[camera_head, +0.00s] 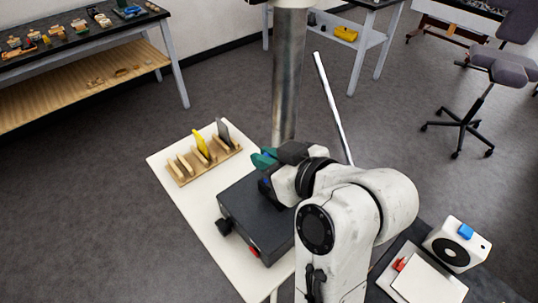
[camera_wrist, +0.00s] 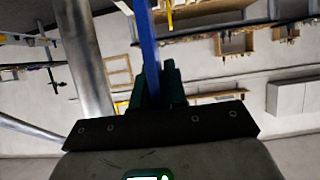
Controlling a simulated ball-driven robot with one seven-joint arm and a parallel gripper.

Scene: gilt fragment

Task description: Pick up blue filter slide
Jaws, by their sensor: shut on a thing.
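My gripper (camera_head: 264,159) has green fingers and is above the far side of the black box on the white table. In the wrist view the fingers (camera_wrist: 153,80) are shut on the blue filter slide (camera_wrist: 148,45), a thin upright blue strip seen edge-on. Its lower part is hidden between the fingers. In the head view only a small bit of blue (camera_head: 269,152) shows at the fingers. The wooden rack (camera_head: 213,165) to the left holds a yellow slide (camera_head: 201,143) and a dark grey slide (camera_head: 223,132).
The black box (camera_head: 240,203) has a knob on its left and a red part in front. A metal post rises behind my gripper. A white device (camera_head: 446,251) with a blue block stands at lower right. The white table (camera_head: 166,164) is bare around the rack.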

